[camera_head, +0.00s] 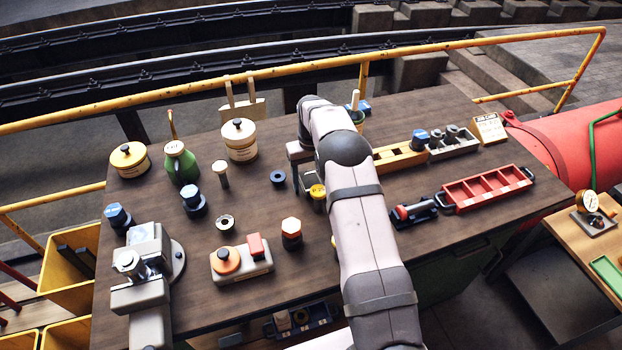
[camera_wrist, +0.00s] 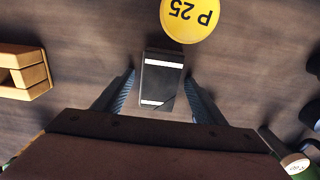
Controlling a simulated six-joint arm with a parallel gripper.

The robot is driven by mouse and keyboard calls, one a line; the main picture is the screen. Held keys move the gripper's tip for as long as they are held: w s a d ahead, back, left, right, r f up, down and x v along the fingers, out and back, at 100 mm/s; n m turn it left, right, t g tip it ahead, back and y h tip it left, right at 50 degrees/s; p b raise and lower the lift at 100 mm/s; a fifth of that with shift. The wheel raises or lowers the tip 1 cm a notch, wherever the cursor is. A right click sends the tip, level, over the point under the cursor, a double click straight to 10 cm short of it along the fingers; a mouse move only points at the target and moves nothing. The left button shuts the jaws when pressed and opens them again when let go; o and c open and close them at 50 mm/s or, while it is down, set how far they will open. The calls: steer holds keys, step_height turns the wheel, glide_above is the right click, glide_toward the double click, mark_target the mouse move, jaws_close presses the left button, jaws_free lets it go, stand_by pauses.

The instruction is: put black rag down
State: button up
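A small black rectangular piece with two white stripes, which looks like the folded black rag (camera_wrist: 161,82), shows in the wrist view between my fingers. My gripper (camera_wrist: 160,75) points down with one finger on each side of it. The fingers look open, with narrow gaps beside the black piece. I cannot tell whether it rests on the tabletop or sits slightly above it. In the head view my gripper (camera_head: 306,181) is low over the middle of the workbench (camera_head: 262,205), and the black piece is not clearly visible there.
A dark ring (camera_head: 278,178) lies to the left. A wooden tray (camera_head: 396,158) and a red divided tray (camera_head: 485,190) are right.

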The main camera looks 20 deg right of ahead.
mark_target(311, 181)
steer(key=shift+r, duration=0.1)
step_height(311, 181, up, 12)
steer(key=b, duration=0.3)
steer(key=o, duration=0.5)
steer(key=shift+r, duration=0.1)
